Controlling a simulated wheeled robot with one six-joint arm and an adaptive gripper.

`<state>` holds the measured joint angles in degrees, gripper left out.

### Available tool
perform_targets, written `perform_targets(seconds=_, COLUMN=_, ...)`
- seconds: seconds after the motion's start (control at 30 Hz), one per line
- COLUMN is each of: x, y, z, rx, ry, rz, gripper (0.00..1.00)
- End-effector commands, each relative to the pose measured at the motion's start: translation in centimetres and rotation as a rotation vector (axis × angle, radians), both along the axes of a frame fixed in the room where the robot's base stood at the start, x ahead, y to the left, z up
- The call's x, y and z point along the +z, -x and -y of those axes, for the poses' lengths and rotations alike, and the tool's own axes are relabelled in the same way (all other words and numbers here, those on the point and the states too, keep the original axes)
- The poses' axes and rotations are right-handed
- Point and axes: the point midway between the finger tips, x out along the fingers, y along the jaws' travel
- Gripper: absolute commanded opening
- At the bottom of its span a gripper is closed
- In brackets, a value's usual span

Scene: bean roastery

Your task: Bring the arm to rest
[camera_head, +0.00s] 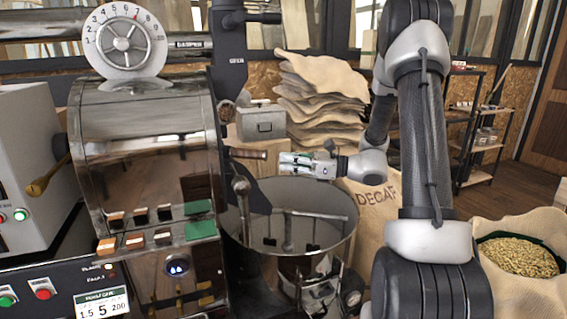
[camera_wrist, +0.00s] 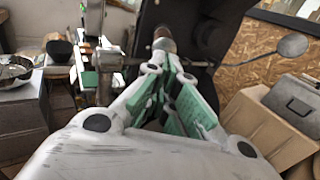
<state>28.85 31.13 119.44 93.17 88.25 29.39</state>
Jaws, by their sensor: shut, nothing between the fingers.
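My arm (camera_head: 415,130) rises at the right of the head view, bent, with its wrist reaching left over the cooling bin. My gripper (camera_head: 282,160) points left, above the rim of the round metal cooling bin (camera_head: 345,240). Its fingers are shut and hold nothing. In the wrist view the green-padded fingers of the gripper (camera_wrist: 168,62) come together in front of a handle with a rounded brown end (camera_wrist: 165,45). In the head view a brown wooden handle (camera_head: 247,153) lies just left of the fingertips, with a small gap that is hard to judge.
The drum roaster (camera_head: 140,130) with its dial stands at the left. Stacked burlap sacks (camera_head: 320,95) and a grey metal box (camera_head: 261,122) stand behind. A DECAF sack (camera_head: 365,215) is beside my arm. An open sack of beans (camera_head: 520,257) stands at lower right.

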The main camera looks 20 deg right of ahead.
Motion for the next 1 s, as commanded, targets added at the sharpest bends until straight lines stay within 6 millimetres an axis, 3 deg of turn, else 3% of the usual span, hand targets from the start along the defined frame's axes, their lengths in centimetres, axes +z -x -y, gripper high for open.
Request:
perform_targets(seconds=0.1, x=0.0, y=1.7, z=2.9, rx=-0.007, ry=-0.001, rz=-0.001, gripper=0.0)
perform_targets(seconds=0.33, x=0.0, y=4.3, z=6.9, rx=-0.005, ry=0.0, rz=0.0, gripper=0.0)
perform_targets(seconds=0.5, x=0.0, y=5.2, z=8.2, rx=-0.001, ry=0.0, rz=0.0, gripper=0.0)
perform_targets(seconds=0.73, x=-0.1, y=5.4, z=8.5, rx=-0.003, ry=0.015, rz=0.014, gripper=0.0)
perform_targets(seconds=0.87, x=-2.7, y=6.8, z=8.4, rx=0.04, ry=0.138, rz=0.014, gripper=0.0)
perform_targets(seconds=1.0, x=-6.3, y=11.4, z=7.9, rx=0.175, ry=0.312, rz=-0.011, gripper=0.0)
